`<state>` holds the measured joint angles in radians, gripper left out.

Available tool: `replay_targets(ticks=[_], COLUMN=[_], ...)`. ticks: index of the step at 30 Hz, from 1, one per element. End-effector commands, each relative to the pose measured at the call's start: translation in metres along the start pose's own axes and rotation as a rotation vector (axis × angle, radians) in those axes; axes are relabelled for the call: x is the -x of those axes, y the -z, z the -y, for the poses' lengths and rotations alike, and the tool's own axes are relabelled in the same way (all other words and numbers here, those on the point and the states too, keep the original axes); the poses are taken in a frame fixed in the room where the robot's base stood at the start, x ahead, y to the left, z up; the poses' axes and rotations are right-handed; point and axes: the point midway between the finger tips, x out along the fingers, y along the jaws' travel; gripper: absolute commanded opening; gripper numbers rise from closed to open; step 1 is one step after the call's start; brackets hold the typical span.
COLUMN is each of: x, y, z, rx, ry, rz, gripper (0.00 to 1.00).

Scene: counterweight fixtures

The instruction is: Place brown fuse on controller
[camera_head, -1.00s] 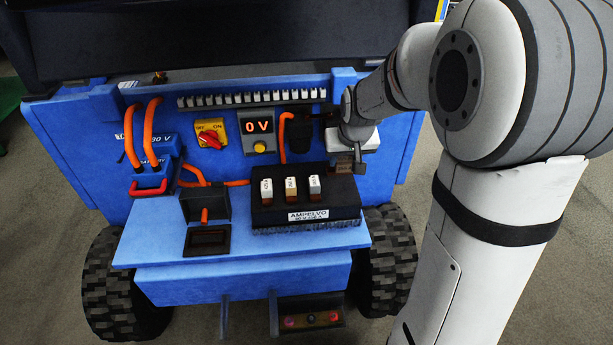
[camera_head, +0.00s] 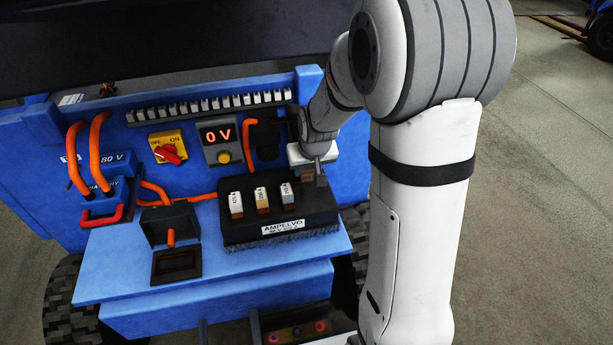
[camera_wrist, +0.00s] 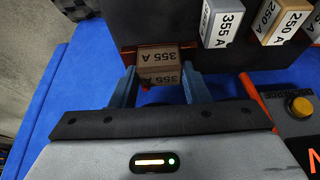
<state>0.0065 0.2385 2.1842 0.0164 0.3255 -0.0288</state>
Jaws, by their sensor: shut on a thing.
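The brown fuse (camera_wrist: 158,56), marked 355 A, is between the two fingers of my gripper (camera_wrist: 160,76), which is shut on it. In the head view the brown fuse (camera_head: 308,173) shows below my gripper (camera_head: 316,166), at the rear right of the controller (camera_head: 238,238). The controller is a black box labelled AMPELVO, with a pale, a tan and a grey fuse standing on top. In the wrist view the fuse is by the controller's dark edge (camera_wrist: 165,22). I cannot tell whether it touches the controller.
A grey 355 A fuse (camera_wrist: 221,22) and a tan 250 A fuse (camera_wrist: 287,22) stand near the held one. A black open-lidded box (camera_head: 170,222) stands left of the controller.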

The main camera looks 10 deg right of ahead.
Motion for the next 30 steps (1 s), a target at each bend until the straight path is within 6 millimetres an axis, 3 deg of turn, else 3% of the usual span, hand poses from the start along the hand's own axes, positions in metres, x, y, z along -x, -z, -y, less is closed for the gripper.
replay_targets(ticks=[4, 15, 16, 21, 24, 30], x=[-0.022, -0.027, -0.027, -0.026, -0.026, -0.025], y=[-0.009, -0.011, -0.011, -0.011, -0.011, -0.011], z=[-0.001, -0.002, -0.002, -0.002, -0.002, -0.002], rx=[-0.002, -0.003, -0.004, -0.004, -0.004, -0.004], ry=[-0.001, -0.001, -0.001, -0.002, -0.002, -0.002], rz=[0.003, 0.0, 0.001, 0.001, 0.001, 0.001], gripper=[0.25, 0.25, 0.42, 0.56, 0.63, 0.63])
